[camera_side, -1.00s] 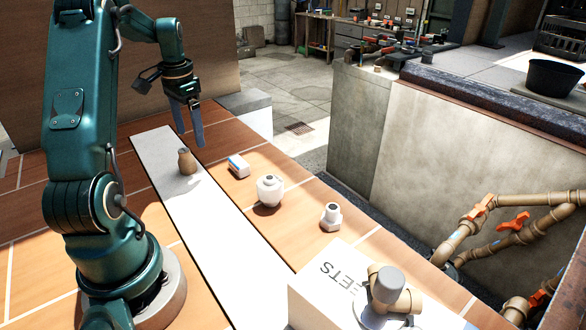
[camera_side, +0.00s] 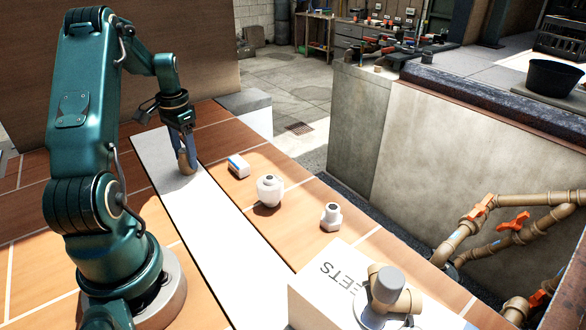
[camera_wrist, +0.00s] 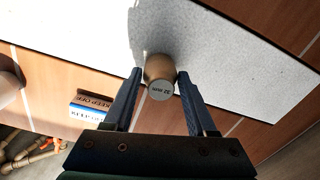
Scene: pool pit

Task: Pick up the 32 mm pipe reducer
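The 32 mm pipe reducer (camera_side: 186,164) is a small tan-brown fitting standing upright on the white strip. In the wrist view the reducer (camera_wrist: 160,74) shows its grey end marked "32 mm". My gripper (camera_side: 184,158) is lowered over it in the side view. In the wrist view my gripper (camera_wrist: 160,74) has one finger on each side of the reducer, with the fingers apart. A narrow gap seems to show on both sides, though contact at the tips is hard to tell.
A blue-and-white box (camera_side: 238,166) reading "KEEP OFF" lies right of the strip (camera_side: 232,262). A white round fitting (camera_side: 269,190) and a white hex-based fitting (camera_side: 331,216) stand farther right. A white carton (camera_side: 318,292) bears a tan-and-grey fitting (camera_side: 392,290) in front.

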